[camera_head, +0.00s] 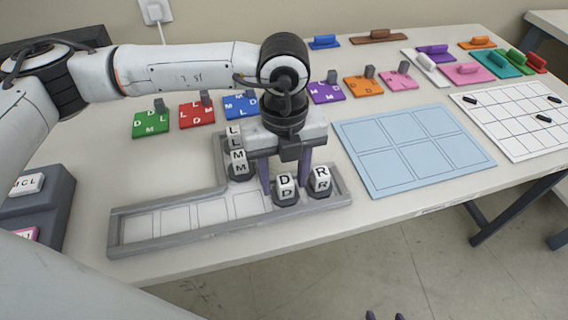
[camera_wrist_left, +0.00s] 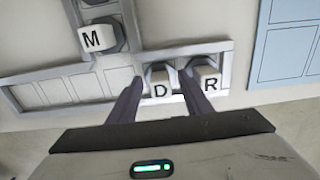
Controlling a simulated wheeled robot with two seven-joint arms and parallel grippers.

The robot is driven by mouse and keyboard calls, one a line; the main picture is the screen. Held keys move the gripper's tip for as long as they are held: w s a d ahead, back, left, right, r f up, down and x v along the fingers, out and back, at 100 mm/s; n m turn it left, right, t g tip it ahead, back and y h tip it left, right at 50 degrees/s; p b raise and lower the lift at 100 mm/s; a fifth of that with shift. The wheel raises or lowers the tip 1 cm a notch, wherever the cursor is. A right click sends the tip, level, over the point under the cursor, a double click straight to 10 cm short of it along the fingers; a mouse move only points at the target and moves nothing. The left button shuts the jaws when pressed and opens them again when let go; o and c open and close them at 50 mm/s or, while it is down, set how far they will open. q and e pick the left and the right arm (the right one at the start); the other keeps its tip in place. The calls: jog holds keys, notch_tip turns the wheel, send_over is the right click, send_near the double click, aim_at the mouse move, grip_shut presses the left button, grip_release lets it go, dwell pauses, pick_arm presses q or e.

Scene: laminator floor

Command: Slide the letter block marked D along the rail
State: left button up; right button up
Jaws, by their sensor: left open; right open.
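The letter block marked D (camera_head: 286,187) is a white cube on a dark base in the grey rail tray (camera_head: 180,243). It also shows in the left wrist view (camera_wrist_left: 160,87). The R block (camera_head: 320,180) stands just right of it. My left gripper (camera_head: 286,178) is open, pointing down, with one purple finger on each side of the D block; whether they touch it I cannot tell. In the wrist view the fingers (camera_wrist_left: 160,92) flank the D block. My right gripper (camera_head: 385,316) shows only its fingertips at the bottom edge, apart and empty.
L and M blocks (camera_head: 238,160) stand in the tray's upper branch. Empty slots (camera_head: 175,220) lie left of the D block. A blue grid mat (camera_head: 410,150) lies to the right. Coloured letter boards (camera_head: 197,114) line the back. A grey box (camera_head: 45,210) stands at left.

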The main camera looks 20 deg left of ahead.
pick_arm(q)
jog(key=shift+f, duration=0.1)
jog(key=shift+c, duration=0.4)
grip_shut()
pick_arm(e)
jog(key=shift+d+f, duration=0.1)
pick_arm(q)
jog(key=shift+a, duration=0.1)
